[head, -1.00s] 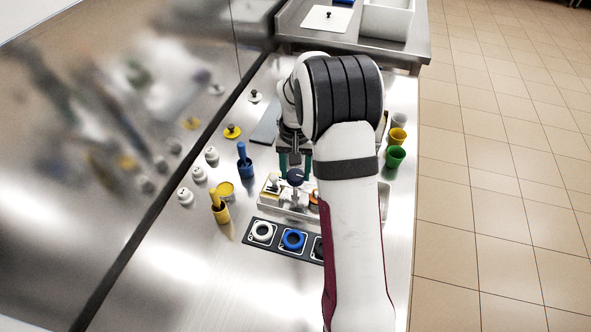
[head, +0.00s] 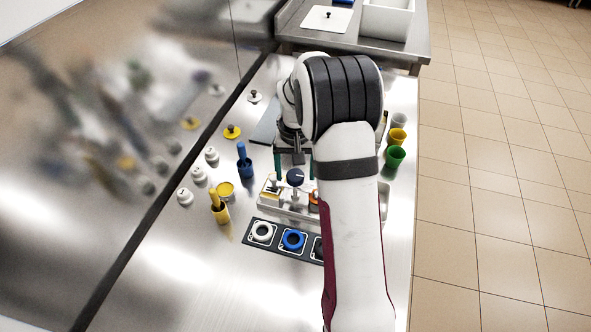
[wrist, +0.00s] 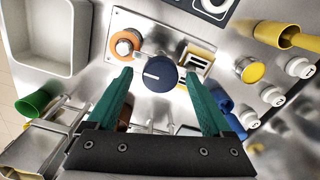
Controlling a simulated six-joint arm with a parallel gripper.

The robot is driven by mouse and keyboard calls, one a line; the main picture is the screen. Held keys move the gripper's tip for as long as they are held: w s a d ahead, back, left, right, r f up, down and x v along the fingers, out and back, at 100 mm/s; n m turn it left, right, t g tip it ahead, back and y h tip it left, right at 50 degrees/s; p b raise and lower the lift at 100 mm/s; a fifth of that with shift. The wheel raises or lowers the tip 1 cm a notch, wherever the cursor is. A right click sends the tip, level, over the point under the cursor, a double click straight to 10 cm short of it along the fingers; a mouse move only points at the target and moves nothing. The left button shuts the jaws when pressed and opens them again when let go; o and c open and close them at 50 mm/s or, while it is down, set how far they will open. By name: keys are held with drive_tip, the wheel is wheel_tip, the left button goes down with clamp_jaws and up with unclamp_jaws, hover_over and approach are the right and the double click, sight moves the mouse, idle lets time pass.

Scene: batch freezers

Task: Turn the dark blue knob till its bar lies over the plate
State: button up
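The dark blue knob (head: 295,177) stands on a metal-fronted panel (head: 268,204) in the middle of the bench. In the wrist view the round knob (wrist: 159,74) shows a pale line on its top, running roughly left to right. Short metal parts show beside and beneath it, but I cannot tell which is the bar or the plate. My gripper (head: 295,168) is open, with one green finger on each side of the knob. In the wrist view both fingers of my gripper (wrist: 159,84) are apart from the knob, and nothing is held.
An orange ring-like part (wrist: 126,43) and a yellow-edged block (wrist: 198,60) flank the knob on the panel. A blue cup with a handle (head: 245,168), a yellow one (head: 220,212) and a green cup (head: 395,157) stand around. A dark strip with rings (head: 266,245) lies in front.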

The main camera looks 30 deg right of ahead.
wheel_tip(320, 180, up, 16)
idle(0.4)
drive_tip(key=shift+f, duration=0.1)
drive_tip(key=s+a+r, duration=0.2)
drive_tip(key=s+a, duration=0.8)
drive_tip(key=s+a+f+y, duration=0.1)
drive_tip(key=s+a, duration=0.3)
drive_tip(key=s, duration=0.5)
drive_tip(key=s+a+f, duration=0.4)
drive_tip(key=s, duration=0.5)
drive_tip(key=shift+s+f+y, duration=0.25)
drive_tip(key=shift+f+y, duration=0.05)
drive_tip(key=shift+y, duration=0.1)
